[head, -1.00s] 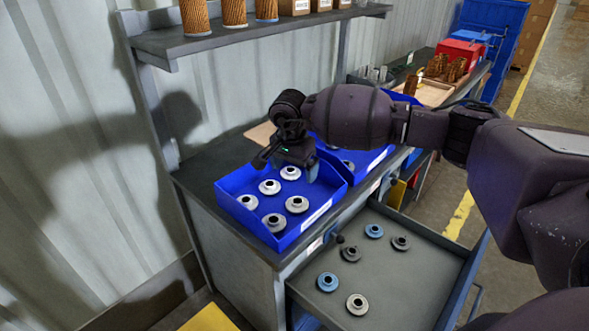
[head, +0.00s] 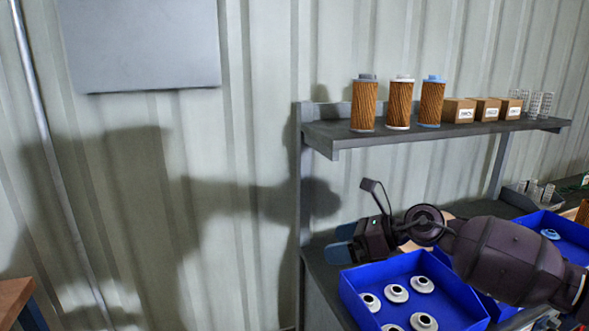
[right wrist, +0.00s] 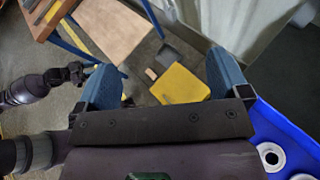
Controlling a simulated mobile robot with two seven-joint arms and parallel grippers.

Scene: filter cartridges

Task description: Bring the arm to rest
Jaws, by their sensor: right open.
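My right gripper (head: 342,243) is open and empty. It points left, beside the left end of the blue bin (head: 466,312) and above the dark bench. In the right wrist view, its two blue fingers stand wide apart with nothing between them (right wrist: 164,82). A dark arm at the left of that view appears to be my left arm; its gripper (right wrist: 68,75) is too small to read.
The blue bin holds several pale end caps (head: 422,284). Above it, a shelf (head: 350,142) carries three filter cartridges (head: 401,103) and small boxes (head: 459,110). A wooden-topped table (head: 14,297) stands at far left.

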